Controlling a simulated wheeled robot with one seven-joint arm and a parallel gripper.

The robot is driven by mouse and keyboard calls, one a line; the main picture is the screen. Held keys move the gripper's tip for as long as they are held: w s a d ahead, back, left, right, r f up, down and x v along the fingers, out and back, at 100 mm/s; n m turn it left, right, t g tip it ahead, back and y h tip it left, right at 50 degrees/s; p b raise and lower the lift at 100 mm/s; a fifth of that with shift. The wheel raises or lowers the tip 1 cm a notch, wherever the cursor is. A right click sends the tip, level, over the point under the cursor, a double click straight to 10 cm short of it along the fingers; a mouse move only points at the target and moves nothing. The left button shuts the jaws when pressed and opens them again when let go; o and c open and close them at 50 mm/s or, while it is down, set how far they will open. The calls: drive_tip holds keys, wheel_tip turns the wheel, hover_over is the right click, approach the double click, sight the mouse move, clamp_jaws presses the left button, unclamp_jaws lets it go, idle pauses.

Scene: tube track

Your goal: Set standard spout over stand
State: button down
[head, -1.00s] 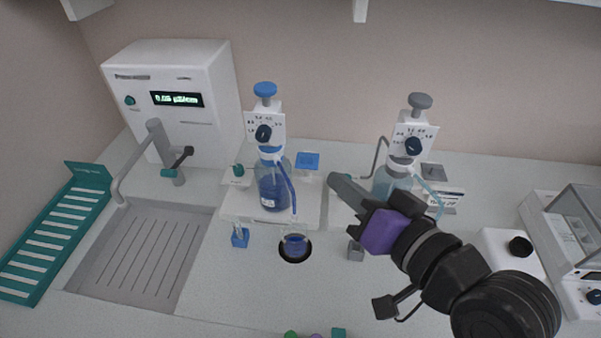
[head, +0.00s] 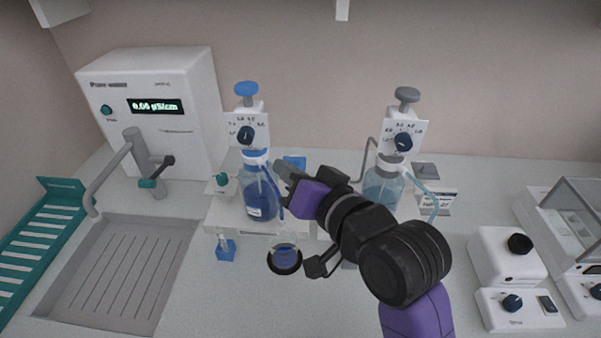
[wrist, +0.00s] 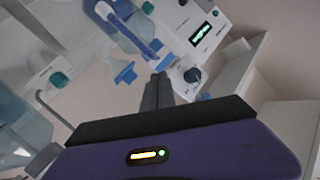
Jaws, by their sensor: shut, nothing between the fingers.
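A bottle of blue liquid (head: 260,195) with a blue-knobbed dispenser head (head: 246,128) stands on a white platform. Its blue spout tube (head: 276,188) bends down on the right side, above a small flask (head: 285,250) in a dark round recess. In the wrist view the blue spout (wrist: 138,32) curves beyond my fingers. A small blue stand (head: 226,250) holding a clear vial is left of the flask. My gripper (head: 283,172) is shut and empty, its tips close beside the tube; contact cannot be told. A second stand behind my arm is mostly hidden.
A bottle of pale liquid (head: 384,186) with a grey-knobbed dispenser stands behind my arm. A white meter (head: 155,120), a tap (head: 135,150) and a grooved sink (head: 118,275) are at left. A teal rack (head: 40,240) is far left. White instruments (head: 510,255) stand at right.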

drive_tip(key=shift+s+a+f, duration=0.2)
drive_tip(key=shift+a+f, duration=0.15)
drive_tip(key=shift+f, duration=0.2)
drive_tip(key=shift+a, duration=0.1)
